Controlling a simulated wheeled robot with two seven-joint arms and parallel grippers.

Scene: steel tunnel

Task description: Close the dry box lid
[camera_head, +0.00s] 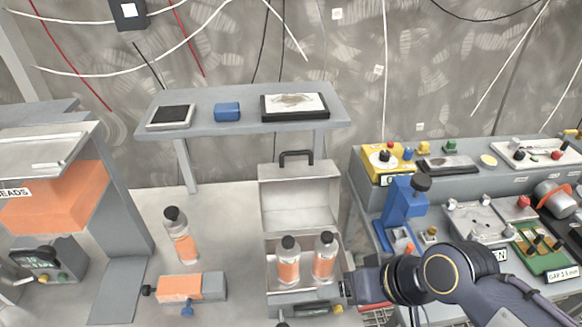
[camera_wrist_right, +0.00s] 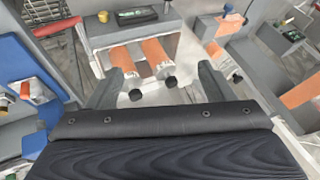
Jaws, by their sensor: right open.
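The dry box (camera_head: 305,298) is a grey box on the bench in the head view. Its lid (camera_head: 300,200) stands open and upright at the back, with a black handle (camera_head: 296,157) on top. Two orange-and-clear bottles with dark caps (camera_head: 288,262) (camera_head: 325,258) stand inside. My right gripper (camera_head: 350,287) comes in from the right, beside the box's right wall; whether it touches is unclear. In the right wrist view the gripper (camera_wrist_right: 165,86) is open and empty between its fingers, with the two bottles (camera_wrist_right: 125,58) (camera_wrist_right: 157,52) beyond them. My left gripper is not in view.
Another bottle (camera_head: 180,238) stands left of the box, and an orange-and-grey device (camera_head: 190,288) lies near it. A grey shelf (camera_head: 242,122) is behind the lid. A blue stand (camera_head: 402,205) and a crowded bench of fixtures (camera_head: 480,222) are to the right.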

